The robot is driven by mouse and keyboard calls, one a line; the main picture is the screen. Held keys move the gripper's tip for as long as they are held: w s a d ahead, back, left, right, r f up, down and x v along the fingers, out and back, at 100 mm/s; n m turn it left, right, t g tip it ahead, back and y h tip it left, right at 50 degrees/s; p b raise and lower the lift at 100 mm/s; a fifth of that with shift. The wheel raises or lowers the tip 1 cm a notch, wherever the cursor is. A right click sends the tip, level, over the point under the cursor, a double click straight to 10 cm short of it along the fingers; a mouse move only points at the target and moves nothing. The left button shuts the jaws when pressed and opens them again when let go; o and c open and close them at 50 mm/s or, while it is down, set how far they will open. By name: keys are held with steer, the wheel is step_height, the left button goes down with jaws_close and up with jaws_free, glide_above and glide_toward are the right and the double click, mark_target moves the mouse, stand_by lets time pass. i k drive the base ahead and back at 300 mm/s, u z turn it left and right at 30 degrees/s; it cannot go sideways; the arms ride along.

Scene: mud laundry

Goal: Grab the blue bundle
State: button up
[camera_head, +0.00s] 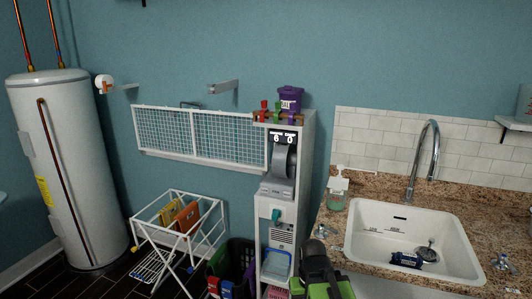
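A small dark blue bundle (405,260) with pale markings lies in the white sink (358,243), toward its front. A round grey metal piece (428,252) is right beside it. A black and green part of my arm rises at the bottom middle, in front of the counter and left of the sink. It is well apart from the bundle. No gripper fingers can be made out, so whether my gripper is open or shut, or holds anything, does not show.
A tall curved faucet (424,165) stands behind the sink. A soap bottle (337,190) stands on the granite counter (328,250) left of it. A narrow cabinet (303,160), dark basket (240,262) and white drying rack (180,228) crowd the left. Open floor is scarce.

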mark_target(403, 259)
steer(key=u, duration=0.25)
steer(key=k, duration=0.15)
steer(key=u, duration=2.4)
steer(key=k, duration=1.6)
steer(key=z, duration=1.7)
steer(key=i, duration=1)
steer(key=u, duration=0.1)
